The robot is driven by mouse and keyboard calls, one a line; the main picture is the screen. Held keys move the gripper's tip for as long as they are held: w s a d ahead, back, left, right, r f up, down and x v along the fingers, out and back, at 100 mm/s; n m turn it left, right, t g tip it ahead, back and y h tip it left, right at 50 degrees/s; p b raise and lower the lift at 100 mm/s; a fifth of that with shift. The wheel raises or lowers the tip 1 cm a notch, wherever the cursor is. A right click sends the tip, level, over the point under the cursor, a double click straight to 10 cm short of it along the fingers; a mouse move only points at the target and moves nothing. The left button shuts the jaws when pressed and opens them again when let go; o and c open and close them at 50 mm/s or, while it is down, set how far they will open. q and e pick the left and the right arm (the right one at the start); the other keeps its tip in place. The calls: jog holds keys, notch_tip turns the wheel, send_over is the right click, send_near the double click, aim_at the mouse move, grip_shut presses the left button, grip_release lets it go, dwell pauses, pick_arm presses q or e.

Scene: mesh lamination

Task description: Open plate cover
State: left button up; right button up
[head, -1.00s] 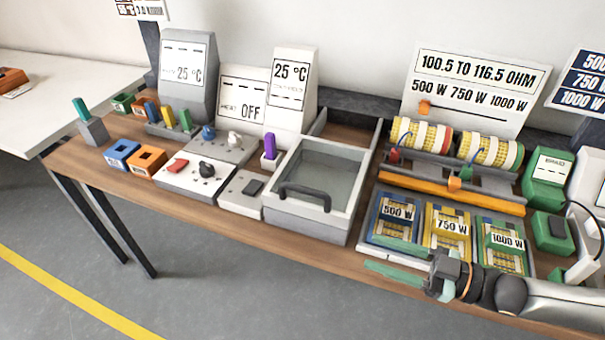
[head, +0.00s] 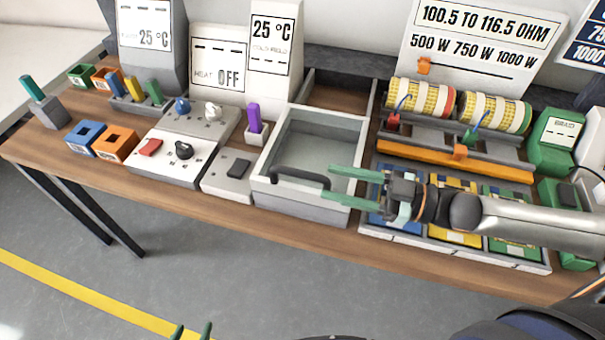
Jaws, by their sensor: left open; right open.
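The plate cover (head: 327,145) is a glass panel in a pale frame with a black handle (head: 290,176) along its front. It lies closed on a grey box in the middle of the table. My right gripper (head: 328,182) reaches in from the right, open, with its green fingertips at the handle's right end, one above and one below it in the picture. I cannot tell whether they touch it. Of my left gripper (head: 192,332), only two green fingertips show, apart, at the bottom edge, below the table's front edge and far from the cover.
Left of the box are a grey switch block (head: 229,178) and a white control box (head: 170,158) with a black knob. A purple stick (head: 254,118) stands near the box's left side. Labelled trays (head: 455,233) lie under my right arm. The floor in front is clear.

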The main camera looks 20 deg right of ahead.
aim_at(282, 171)
jog(key=shift+x, duration=3.5)
grip_shut()
